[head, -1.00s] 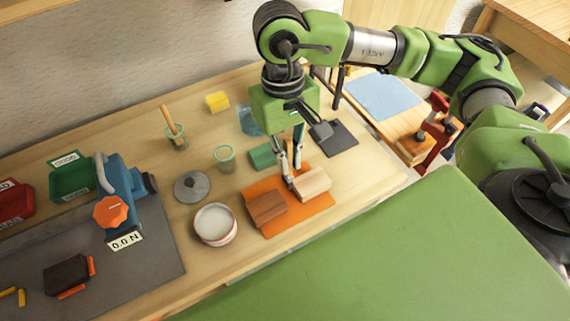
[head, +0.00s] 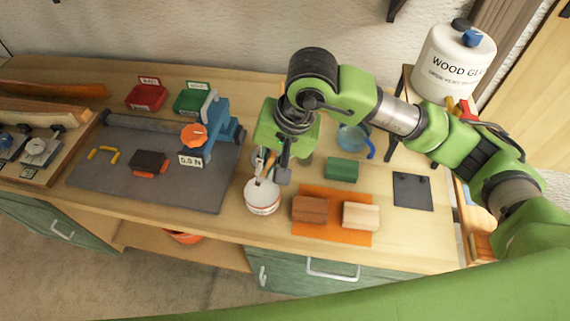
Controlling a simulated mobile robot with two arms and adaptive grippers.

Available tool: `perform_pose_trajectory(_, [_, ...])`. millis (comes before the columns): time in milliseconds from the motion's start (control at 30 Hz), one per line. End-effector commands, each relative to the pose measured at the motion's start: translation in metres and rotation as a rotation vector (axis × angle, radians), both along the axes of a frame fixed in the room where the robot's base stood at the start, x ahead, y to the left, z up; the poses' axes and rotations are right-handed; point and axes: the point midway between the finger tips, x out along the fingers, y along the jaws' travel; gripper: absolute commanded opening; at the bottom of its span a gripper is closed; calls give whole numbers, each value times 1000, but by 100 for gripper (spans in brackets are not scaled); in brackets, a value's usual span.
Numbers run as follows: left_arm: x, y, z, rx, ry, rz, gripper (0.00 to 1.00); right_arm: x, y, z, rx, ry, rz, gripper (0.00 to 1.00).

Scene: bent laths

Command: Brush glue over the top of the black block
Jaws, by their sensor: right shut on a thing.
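My right gripper (head: 261,180) points down at the white glue pot (head: 262,198). It is shut on a thin tool, seemingly a brush, mostly hidden by the fingers; its lower end is at the pot's opening. No block looks plainly black: the darkest (head: 149,161), very dark brown with an orange piece at its front, lies on the grey mat at the left. A red-brown block (head: 309,209) and a pale wood block (head: 361,216) lie side by side on the orange mat (head: 331,232). My left gripper is not in view.
A green block (head: 341,168) and a blue jug (head: 353,138) stand behind the orange mat. A dark square plate (head: 412,191) lies to the right. A blue clamp-like device (head: 222,128) stands on the grey mat (head: 195,192). Red (head: 147,95) and green (head: 192,99) bins are behind.

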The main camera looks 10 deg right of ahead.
Motion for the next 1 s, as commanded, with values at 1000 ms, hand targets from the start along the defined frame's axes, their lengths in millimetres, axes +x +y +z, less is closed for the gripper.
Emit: perform_pose_trajectory(1000, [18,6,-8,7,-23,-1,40,0,-1,-53,-3,1,2,0])
